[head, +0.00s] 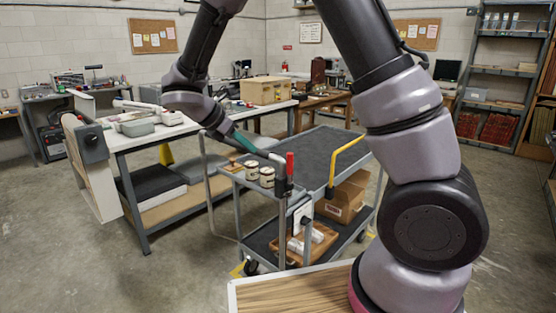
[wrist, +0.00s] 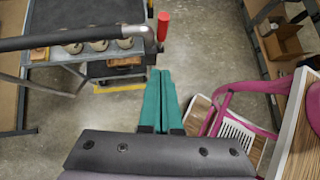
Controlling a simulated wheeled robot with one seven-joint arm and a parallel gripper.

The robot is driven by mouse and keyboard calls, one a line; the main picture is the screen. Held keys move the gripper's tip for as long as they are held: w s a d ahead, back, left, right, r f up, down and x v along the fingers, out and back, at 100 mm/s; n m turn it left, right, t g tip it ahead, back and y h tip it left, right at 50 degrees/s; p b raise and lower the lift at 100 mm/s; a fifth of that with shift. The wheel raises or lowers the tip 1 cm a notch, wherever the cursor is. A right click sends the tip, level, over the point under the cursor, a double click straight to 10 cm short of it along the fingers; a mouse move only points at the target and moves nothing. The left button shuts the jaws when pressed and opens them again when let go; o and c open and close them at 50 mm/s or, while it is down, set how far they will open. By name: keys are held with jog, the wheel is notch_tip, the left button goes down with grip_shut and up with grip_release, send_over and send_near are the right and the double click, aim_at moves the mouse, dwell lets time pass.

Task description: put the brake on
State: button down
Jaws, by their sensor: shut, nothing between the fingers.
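A grey trolley with a dark top mat (head: 322,146) stands in front of me; its push bar (head: 262,153) runs along the near left side. A lever with a red grip (head: 290,164) stands upright at the near corner of the trolley. The red grip also shows in the wrist view (wrist: 163,25), at the end of the dark push bar (wrist: 85,35). My gripper (head: 242,141) is shut and empty, its teal fingers close to the push bar. In the wrist view the fingertips (wrist: 160,71) lie just below the red grip in the picture, apart from it.
Jars (head: 267,177) stand on the trolley's small end shelf. A yellow handle (head: 347,158) rises at the trolley's right. A cardboard box (head: 343,197) and a wooden tray (head: 312,244) sit on its lower shelf. A workbench (head: 145,134) stands at left; bare floor lies in front of it.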

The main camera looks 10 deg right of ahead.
send_near(287, 164)
jog(key=a+f+x, duration=0.1)
jog(key=x, duration=0.4)
jog(key=shift+w+d+r, duration=0.15)
jog(key=shift+d, duration=0.6)
jog(key=shift+d, duration=0.1)
jog(key=w+d+f+g+y, duration=0.1)
jog(key=w+d+g+y, duration=0.4)
jog(key=d+y, duration=0.3)
jog(key=shift+w+d+f+n+g, duration=0.35)
jog(key=shift+w+d, duration=0.2)
jog(key=shift+w, duration=0.3)
jog(key=shift+d+f, duration=0.1)
jog(key=shift+d, duration=0.05)
dwell(0.3)
